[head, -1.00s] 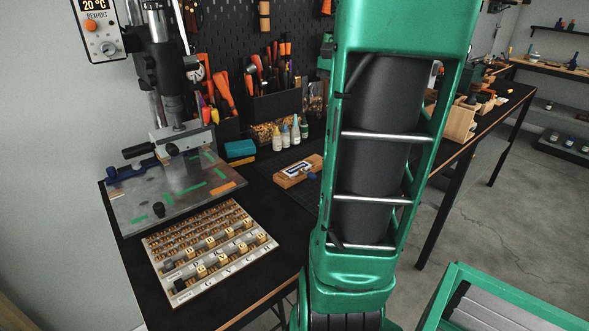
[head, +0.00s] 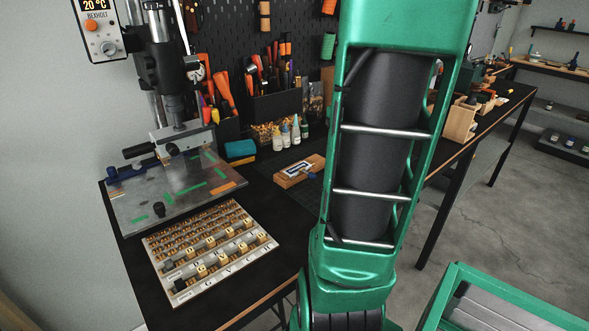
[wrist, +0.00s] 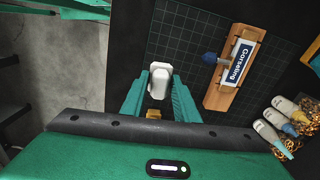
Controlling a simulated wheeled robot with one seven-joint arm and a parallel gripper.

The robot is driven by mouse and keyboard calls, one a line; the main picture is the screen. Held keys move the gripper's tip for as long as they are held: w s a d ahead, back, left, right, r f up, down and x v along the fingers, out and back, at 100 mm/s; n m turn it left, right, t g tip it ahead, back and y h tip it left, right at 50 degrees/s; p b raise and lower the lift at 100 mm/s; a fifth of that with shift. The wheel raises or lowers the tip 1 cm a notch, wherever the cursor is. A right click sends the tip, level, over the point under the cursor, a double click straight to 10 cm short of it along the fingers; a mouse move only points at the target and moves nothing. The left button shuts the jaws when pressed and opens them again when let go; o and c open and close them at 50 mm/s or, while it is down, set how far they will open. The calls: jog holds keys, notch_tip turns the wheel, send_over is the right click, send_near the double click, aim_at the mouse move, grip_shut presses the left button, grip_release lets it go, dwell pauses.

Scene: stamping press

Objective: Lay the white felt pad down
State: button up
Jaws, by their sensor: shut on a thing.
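The white felt pad (wrist: 161,75) shows in the wrist view as a small pale piece between the two green fingers of my gripper (wrist: 159,88). My gripper is shut on it and holds it over the dark gridded mat (wrist: 194,32). Whether the pad touches the mat, I cannot tell. In the head view my arm hides the gripper and the pad.
A wooden block with a lettered plate (wrist: 238,65) and blue knob lies right of the gripper. Several small bottles (wrist: 283,106) stand farther right. The press base plate (head: 180,190) and type tray (head: 207,252) are at left.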

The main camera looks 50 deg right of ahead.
jog(key=shift+f, duration=2.15)
jog(key=o, duration=1.1)
notch_tip(320, 180, up, 11)
jog(key=shift+f, duration=0.15)
jog(key=shift+w, duration=0.1)
jog(key=a+f+n, duration=0.3)
jog(key=a+n, duration=0.1)
jog(key=a, duration=0.2)
jog(key=s+a+f+n, duration=0.1)
jog(key=a+f+n, duration=0.2)
jog(key=a, duration=0.4)
jog(key=a+f+n, duration=0.3)
jog(key=a+n, duration=0.2)
jog(key=a, duration=0.2)
jog(key=shift+s+a+n, duration=0.15)
jog(key=shift+s+n, duration=0.15)
